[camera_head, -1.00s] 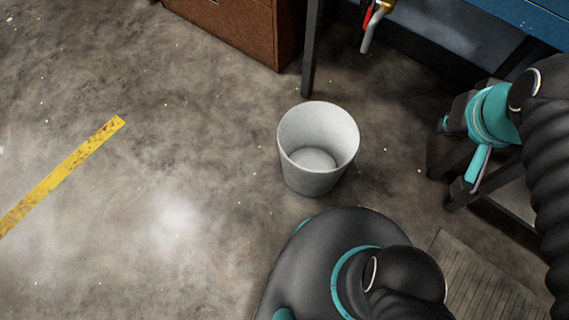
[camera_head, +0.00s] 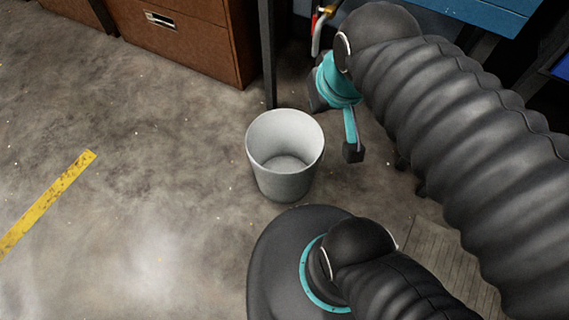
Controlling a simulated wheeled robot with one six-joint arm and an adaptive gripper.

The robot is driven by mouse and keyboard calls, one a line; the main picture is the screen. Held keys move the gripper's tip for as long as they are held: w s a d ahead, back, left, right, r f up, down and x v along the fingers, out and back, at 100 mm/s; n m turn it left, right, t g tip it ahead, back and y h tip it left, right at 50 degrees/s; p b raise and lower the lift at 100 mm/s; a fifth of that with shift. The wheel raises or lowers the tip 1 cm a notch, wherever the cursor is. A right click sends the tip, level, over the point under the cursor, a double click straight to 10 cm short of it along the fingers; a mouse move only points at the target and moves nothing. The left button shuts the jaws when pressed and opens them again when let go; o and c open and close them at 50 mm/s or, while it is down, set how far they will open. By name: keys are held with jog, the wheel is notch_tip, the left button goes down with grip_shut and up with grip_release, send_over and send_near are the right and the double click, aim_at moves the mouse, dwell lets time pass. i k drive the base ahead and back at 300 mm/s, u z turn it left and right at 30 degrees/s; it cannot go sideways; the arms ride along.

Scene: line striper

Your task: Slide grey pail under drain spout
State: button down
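The grey pail (camera_head: 285,185) stands upright and looks empty on the concrete floor, near a dark table leg. The drain spout (camera_head: 317,40) is a bent silver pipe with a red handle and brass fitting, under the blue bench at the top. In the picture the pail is below and a little left of the spout. My gripper (camera_head: 353,152) is just right of the pail, with a small gap showing between them. One teal finger with a dark tip shows. The rest is hidden behind my arm, so I cannot tell how far it is open.
A dark leg (camera_head: 267,55) comes down just behind the pail. A brown drawer cabinet (camera_head: 210,45) stands at the upper left. The blue bench (camera_head: 480,14) is at the upper right. A yellow floor line (camera_head: 45,205) lies left, with clear floor between it and the pail.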

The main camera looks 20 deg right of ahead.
aim_at(284, 147)
jog(key=z, duration=0.45)
jog(key=k, duration=0.5)
jog(key=z, duration=0.8)
jog(key=k, duration=1.1)
jog(key=u, duration=0.4)
